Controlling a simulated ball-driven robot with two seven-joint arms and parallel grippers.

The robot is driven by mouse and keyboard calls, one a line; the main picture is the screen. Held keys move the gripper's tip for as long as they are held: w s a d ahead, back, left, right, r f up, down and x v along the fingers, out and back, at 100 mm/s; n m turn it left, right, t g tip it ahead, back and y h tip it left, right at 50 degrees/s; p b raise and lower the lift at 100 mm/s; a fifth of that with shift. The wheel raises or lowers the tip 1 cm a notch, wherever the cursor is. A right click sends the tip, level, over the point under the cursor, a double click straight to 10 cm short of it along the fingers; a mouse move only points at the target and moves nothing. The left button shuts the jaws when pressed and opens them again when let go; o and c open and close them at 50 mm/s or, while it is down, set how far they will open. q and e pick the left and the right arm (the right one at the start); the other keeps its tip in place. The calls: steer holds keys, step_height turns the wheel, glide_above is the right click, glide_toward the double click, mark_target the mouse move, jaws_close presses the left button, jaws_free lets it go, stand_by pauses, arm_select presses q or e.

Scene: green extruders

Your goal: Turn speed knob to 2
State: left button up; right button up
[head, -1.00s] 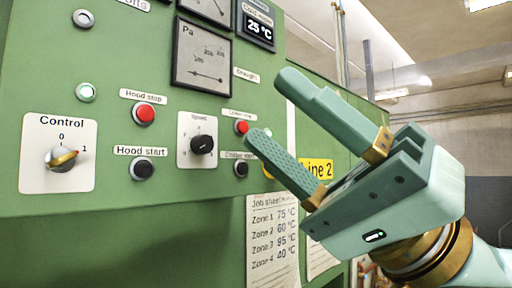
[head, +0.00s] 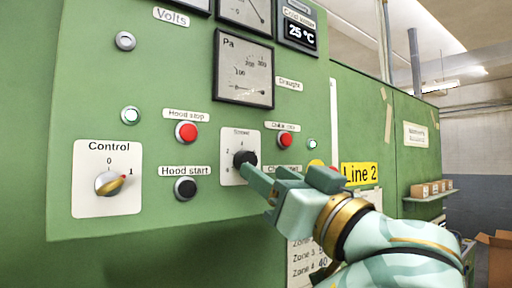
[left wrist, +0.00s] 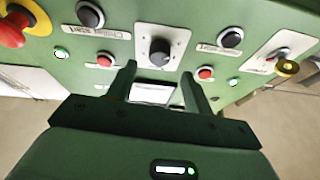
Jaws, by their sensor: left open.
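The speed knob (head: 245,158) is a black round knob on a white plate marked Speed, on the green panel (head: 200,225). Its dial marks are too small and its pointer too unclear to read the setting. My left gripper (head: 262,178) is just in front of the knob, slightly low and right of it in the head view, fingers aimed at the panel. In the left wrist view, the open fingers (left wrist: 158,72) are spread to either side, and the knob (left wrist: 159,52) shows just beyond the tips, roughly centred between them. I cannot tell whether they touch it. My right gripper is not in view.
Close by are the red Hood stop button (head: 186,132), the black Hood start button (head: 185,188), another red button (head: 285,140) and the Control switch (head: 110,183). In the left wrist view a red emergency knob (left wrist: 15,28) stands out from a yellow base.

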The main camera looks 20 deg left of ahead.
mark_target(250, 161)
arm_select(q)
steer(key=p+x, duration=0.1)
steer(key=x, duration=0.2)
steer(key=shift+r, duration=0.25)
steer(key=shift+w+a, duration=0.45)
steer(key=c, duration=1)
